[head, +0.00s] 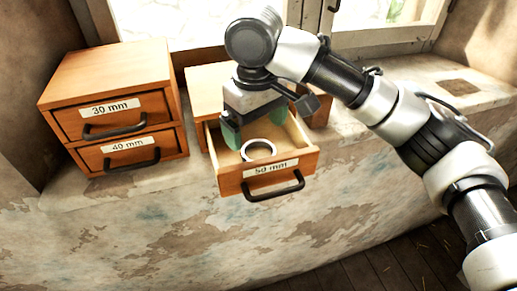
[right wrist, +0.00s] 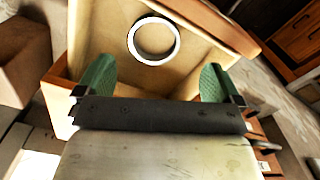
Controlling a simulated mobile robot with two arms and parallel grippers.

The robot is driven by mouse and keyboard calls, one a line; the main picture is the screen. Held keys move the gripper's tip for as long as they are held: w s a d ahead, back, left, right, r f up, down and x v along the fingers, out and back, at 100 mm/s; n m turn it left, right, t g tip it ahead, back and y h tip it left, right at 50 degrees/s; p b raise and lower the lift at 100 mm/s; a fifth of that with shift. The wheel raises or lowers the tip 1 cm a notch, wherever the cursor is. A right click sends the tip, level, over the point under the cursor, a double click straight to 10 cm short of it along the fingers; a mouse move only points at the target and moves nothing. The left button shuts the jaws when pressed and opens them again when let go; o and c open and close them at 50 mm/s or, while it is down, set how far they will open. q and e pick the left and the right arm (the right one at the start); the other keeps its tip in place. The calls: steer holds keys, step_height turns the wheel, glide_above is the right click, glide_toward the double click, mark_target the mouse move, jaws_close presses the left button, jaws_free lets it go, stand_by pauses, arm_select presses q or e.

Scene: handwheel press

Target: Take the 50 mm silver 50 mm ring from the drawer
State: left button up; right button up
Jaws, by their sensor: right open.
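The silver ring (head: 258,150) lies flat in the pulled-out drawer labelled 50 mm (head: 266,176). In the right wrist view the ring (right wrist: 153,57) rests on the drawer floor, near the drawer's front panel. My right gripper (head: 252,128) is open, with its green fingers reaching into or just above the drawer behind the ring. In the right wrist view the fingers (right wrist: 158,78) stand wide apart, and the ring lies ahead of the gap between them, not between the tips. Nothing is held. My left gripper is not in view.
A wooden cabinet with shut drawers labelled 30 mm (head: 110,108) and 40 mm (head: 126,145) stands at the left on the worn stone ledge (head: 440,70). My right arm crosses over the ledge from the right. A window is behind.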

mark_target(257, 155)
steer(key=shift+f, duration=0.35)
steer(key=shift+w+f, duration=0.15)
steer(key=shift+f, duration=0.15)
steer(key=f, duration=0.1)
steer(key=f+p, duration=0.1)
steer(key=f, duration=0.1)
steer(key=f+p, duration=0.1)
steer(key=shift+w+d+f, duration=0.1)
steer(key=shift+w+f, duration=0.15)
steer(key=shift+w, duration=0.1)
steer(key=shift+f, duration=0.2)
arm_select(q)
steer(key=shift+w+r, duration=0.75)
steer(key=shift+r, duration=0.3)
arm_select(e)
steer(key=shift+c, duration=0.7)
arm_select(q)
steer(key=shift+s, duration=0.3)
arm_select(e)
steer(key=c, duration=0.9)
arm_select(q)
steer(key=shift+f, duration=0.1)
